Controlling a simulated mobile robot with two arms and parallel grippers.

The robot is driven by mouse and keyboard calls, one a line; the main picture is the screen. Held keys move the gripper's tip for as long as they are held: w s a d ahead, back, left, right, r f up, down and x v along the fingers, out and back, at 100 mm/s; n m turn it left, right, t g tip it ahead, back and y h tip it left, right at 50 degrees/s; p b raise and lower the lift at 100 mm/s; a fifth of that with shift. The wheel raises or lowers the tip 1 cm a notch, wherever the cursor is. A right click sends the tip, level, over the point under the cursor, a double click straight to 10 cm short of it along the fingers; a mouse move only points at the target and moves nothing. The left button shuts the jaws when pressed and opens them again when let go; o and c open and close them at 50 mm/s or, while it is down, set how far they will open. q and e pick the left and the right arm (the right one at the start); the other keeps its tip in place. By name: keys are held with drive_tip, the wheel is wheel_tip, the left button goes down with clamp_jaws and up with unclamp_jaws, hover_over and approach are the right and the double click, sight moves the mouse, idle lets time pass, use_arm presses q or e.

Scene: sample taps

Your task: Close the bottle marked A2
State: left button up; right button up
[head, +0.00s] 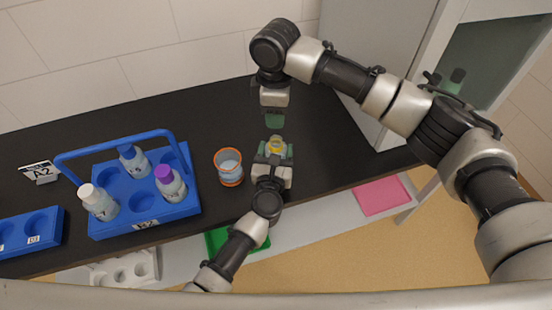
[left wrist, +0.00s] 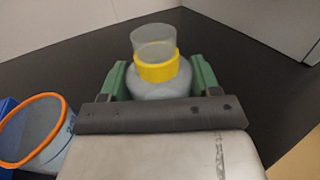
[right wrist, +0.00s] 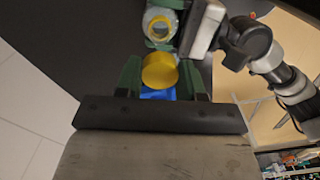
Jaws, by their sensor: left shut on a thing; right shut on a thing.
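An open bottle (left wrist: 160,80) with a clear neck and a yellow ring is upright between the green fingers of my left gripper (left wrist: 160,85). It also shows in the head view (head: 276,144) just above the left gripper (head: 272,156). No marking on it is readable. My right gripper (right wrist: 160,80) is shut on a yellow cap (right wrist: 160,70). In the right wrist view the open mouth of the bottle (right wrist: 160,25) lies beyond the cap, apart from it. In the head view the right gripper (head: 274,120) is behind the bottle; the cap is hidden there.
An orange-rimmed beaker (head: 229,168) stands left of the bottle. A blue handled rack (head: 120,218) holds three capped bottles. An A2 card (head: 40,172) and another blue rack (head: 30,232) are at far left. A grey cabinet (head: 375,60) stands at back right. Black counter is clear behind the beaker.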

sight(276, 140)
drive_tip(key=shift+f, duration=2.45)
drive_tip(key=shift+f, duration=0.15)
drive_tip(key=shift+f, duration=0.75)
drive_tip(key=shift+f, duration=0.6)
